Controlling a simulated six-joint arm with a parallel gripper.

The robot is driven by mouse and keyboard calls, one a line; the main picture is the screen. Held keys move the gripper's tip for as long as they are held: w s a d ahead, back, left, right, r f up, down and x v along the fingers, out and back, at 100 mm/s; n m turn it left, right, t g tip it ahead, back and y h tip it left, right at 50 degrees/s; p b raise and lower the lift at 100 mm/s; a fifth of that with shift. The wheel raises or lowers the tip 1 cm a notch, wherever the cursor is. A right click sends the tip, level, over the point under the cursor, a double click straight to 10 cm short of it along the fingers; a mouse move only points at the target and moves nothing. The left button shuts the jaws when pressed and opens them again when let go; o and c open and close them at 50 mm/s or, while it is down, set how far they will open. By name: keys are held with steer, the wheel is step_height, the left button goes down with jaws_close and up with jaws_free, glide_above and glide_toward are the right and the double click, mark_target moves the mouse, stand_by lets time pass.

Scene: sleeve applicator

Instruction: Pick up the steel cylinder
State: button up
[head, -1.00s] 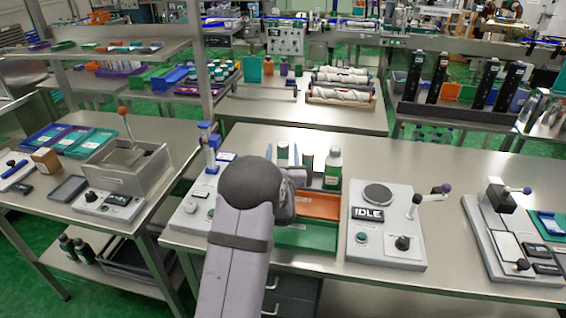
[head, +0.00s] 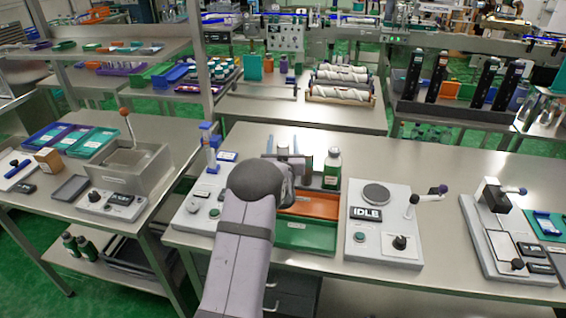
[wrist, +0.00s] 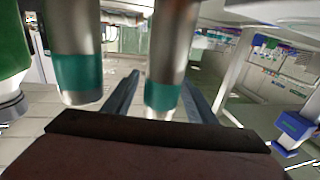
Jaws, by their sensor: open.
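In the wrist view two upright metallic cylinders with teal lower bands stand side by side, a left one (wrist: 78,45) and a right one (wrist: 168,45). Their tops are cut off by the frame. The right cylinder lies between the two fingers of my gripper (wrist: 160,90) in the picture, with a gap on each side. My gripper is open and holds nothing. In the head view my gripper (head: 290,165) is over the back of the orange and green trays, and it and my arm mostly hide the cylinders. I cannot tell which cylinder is the task's one.
A green bottle with a white label (head: 332,167) stands close right of my gripper; it also shows in the wrist view (wrist: 14,45). A blue-topped fixture (head: 207,150) stands to the left. The orange tray (head: 318,205), green tray (head: 305,236) and IDLE station (head: 385,230) are nearby.

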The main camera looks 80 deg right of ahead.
steer(key=shift+c, duration=0.4)
jaws_close()
steer(key=shift+r, duration=0.1)
steer(key=shift+r, duration=0.1)
